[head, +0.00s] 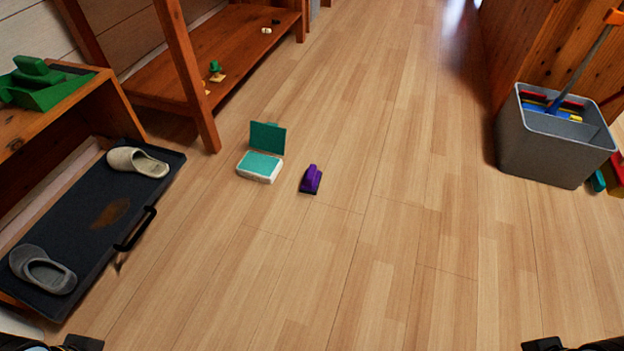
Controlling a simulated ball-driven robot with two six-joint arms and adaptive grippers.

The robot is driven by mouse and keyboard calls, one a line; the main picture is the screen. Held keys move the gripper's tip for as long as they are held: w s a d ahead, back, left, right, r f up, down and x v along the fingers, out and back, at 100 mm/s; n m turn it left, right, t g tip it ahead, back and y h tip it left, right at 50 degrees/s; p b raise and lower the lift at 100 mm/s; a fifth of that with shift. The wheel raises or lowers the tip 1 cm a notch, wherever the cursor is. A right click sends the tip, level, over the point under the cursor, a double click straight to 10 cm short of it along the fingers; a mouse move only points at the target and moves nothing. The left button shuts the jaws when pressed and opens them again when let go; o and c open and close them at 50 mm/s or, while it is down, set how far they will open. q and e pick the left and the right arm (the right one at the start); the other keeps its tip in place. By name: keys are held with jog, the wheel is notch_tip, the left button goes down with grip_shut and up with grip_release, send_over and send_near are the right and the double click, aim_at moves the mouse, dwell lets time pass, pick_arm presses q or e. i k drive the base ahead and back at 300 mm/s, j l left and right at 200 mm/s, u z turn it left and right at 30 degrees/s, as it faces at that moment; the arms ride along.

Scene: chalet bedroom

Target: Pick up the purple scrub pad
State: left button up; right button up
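The purple scrub pad (311,180) lies on the wooden floor (400,240), left of the picture's middle. It has a raised purple handle part and a dark underside. It stands just right of an open white box with a teal lid (260,165), with a small gap between them. My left gripper (80,343) shows only as a dark piece at the bottom left edge. My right gripper (545,344) shows only as a dark piece at the bottom right edge. Both are far from the pad, and their fingers cannot be made out.
A dark tray (85,235) with a handle holds two slippers (138,162) at the left. A wooden shelf unit (190,70) stands behind it. A grey bucket (550,150) with cleaning tools stands at the right. The floor between is clear.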

aim_at(312, 177)
jog(key=i+l, duration=0.2)
jog(key=i, duration=0.3)
jog(key=i+l, duration=0.2)
jog(key=i, duration=0.25)
jog(key=i+l, duration=0.2)
jog(key=i, duration=0.3)
